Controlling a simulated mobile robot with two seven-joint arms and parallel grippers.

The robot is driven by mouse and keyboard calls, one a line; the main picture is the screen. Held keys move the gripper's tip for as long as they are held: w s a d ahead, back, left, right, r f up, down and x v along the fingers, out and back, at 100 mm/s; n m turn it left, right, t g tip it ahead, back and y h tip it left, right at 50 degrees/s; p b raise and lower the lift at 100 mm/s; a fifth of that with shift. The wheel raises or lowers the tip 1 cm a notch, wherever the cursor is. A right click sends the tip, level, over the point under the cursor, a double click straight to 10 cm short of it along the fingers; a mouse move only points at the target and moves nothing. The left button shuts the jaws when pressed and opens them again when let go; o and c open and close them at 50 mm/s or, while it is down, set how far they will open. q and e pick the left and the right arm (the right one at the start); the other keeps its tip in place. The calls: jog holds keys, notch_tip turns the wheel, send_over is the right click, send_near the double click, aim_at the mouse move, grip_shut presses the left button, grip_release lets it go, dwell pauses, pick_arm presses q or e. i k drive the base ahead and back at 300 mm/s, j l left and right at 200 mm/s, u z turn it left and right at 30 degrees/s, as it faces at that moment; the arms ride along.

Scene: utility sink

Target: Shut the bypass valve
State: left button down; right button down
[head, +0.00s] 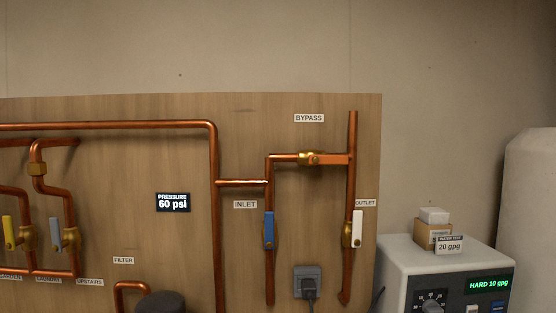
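The bypass valve (305,158) is a brass body on the horizontal copper pipe below the BYPASS label (309,118) in the head view. Its orange lever (332,160) points right, in line with the pipe, and reaches close to the vertical outlet pipe. Neither of my grippers is in view.
A blue inlet lever (269,229) and a white outlet lever (358,228) hang vertically below. Yellow (9,232) and blue-grey (56,234) levers are at left. A pressure display (173,202) reads 60 psi. A softener unit (410,256) stands at right. A grey outlet (307,281) holds a plug.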

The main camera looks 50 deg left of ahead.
aim_at(314, 159)
jog(key=u, duration=1.1)
